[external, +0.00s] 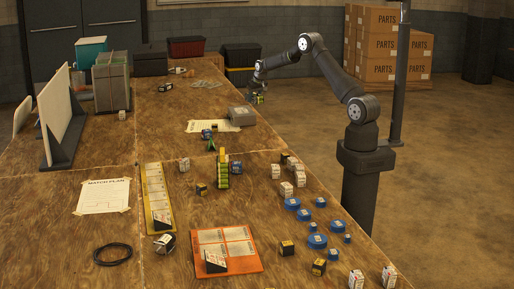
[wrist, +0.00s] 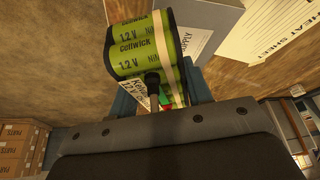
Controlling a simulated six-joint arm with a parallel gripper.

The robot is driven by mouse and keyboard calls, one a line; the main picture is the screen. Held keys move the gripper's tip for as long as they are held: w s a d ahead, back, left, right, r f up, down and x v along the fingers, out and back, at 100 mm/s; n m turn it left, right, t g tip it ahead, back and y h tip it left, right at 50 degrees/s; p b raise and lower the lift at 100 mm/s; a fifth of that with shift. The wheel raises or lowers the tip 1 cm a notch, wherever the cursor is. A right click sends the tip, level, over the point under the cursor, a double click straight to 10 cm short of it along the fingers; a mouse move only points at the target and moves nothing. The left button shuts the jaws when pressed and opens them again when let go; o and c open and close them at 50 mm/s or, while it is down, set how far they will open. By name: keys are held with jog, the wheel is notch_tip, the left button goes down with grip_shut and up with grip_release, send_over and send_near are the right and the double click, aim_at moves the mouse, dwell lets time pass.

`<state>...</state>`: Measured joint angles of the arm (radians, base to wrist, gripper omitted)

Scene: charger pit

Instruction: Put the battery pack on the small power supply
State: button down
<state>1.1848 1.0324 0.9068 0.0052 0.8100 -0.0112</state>
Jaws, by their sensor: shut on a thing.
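My gripper (wrist: 160,95) is shut on the battery pack (wrist: 140,45), a bundle of green cells marked "1.2 V" with a pale band around it. In the external view my gripper (external: 257,96) holds the pack (external: 258,100) in the air near the table's right edge, behind the grey box. That grey box, the small power supply (external: 241,116), sits near the right edge. In the wrist view the power supply (wrist: 205,14) shows beyond the pack, with part of a "SUPPLY" label. The pack hides part of it and appears apart from it.
A paper sheet (external: 205,127) lies left of the power supply, with small items at its front edge. A green-and-yellow stack (external: 223,168) stands nearer the camera. White boxes, blue discs and an orange board (external: 226,250) fill the front. Bare wood lies behind the supply.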

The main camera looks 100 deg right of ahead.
aim_at(247, 113)
jog(key=w+f, duration=0.2)
jog(key=w, duration=0.1)
jog(key=shift+w+d, duration=0.2)
jog(key=shift+w, duration=0.05)
jog(key=shift+f, duration=1.95)
jog(key=shift+f, duration=0.1)
jog(key=c, duration=0.7)
grip_release()
jog(key=shift+f, duration=0.15)
jog(key=v, duration=1.2)
